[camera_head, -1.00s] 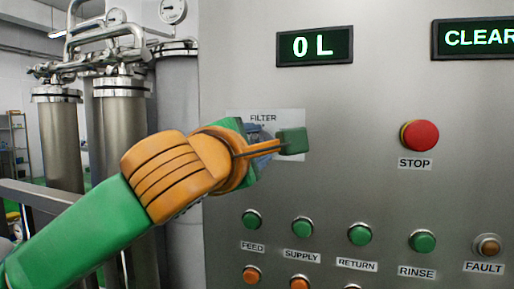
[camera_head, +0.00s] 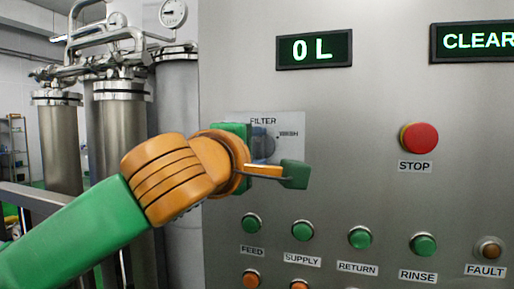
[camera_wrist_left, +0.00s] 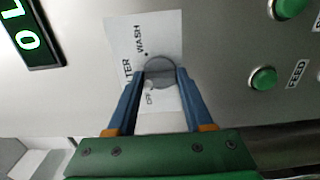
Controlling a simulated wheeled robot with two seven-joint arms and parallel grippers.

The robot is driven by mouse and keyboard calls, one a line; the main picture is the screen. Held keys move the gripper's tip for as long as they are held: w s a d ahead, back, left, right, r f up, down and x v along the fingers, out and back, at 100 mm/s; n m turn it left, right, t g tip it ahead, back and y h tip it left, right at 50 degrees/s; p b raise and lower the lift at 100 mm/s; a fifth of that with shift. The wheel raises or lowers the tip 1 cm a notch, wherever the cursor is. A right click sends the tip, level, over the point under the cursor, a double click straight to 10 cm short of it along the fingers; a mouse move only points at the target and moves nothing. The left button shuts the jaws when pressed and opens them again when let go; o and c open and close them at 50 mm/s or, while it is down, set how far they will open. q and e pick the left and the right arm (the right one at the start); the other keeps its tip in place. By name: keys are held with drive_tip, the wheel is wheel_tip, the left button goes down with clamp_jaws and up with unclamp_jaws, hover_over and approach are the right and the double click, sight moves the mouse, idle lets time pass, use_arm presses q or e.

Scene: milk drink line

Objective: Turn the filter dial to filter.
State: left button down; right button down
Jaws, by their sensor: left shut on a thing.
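The filter dial (camera_wrist_left: 160,72) is a round grey knob on a pale label plate (camera_wrist_left: 168,28) on the steel panel. In the wrist view, WASH is printed beside it, FILTER is partly covered by a finger, and a small label reads like OFF. My left gripper (camera_wrist_left: 162,78) has its blue fingers on both sides of the dial, shut on it. In the head view my left gripper (camera_head: 263,146) is at the plate, and its body hides much of the dial. I cannot tell where the dial points. My right gripper is not in view.
A red STOP button (camera_head: 420,137) is right of the plate. Green buttons, such as FEED (camera_head: 251,222) and SUPPLY (camera_head: 302,230), sit below my gripper. A display (camera_head: 314,47) reading 0 L is above. Steel filter tanks (camera_head: 121,130) stand at the left.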

use_arm(q)
drive_tip(key=shift+a+r, duration=0.1)
drive_tip(key=shift+r, duration=0.2)
drive_tip(key=shift+c, duration=2.4)
unclamp_jaws()
drive_tip(key=shift+o, duration=0.9)
drive_tip(key=shift+w+f, duration=0.25)
drive_tip(key=b+v, duration=0.3)
drive_tip(key=shift+f, duration=0.35)
drive_tip(key=v, duration=0.2)
drive_tip(key=b+v, duration=0.1)
drive_tip(key=v, duration=0.1)
drive_tip(key=shift+r, duration=0.4)
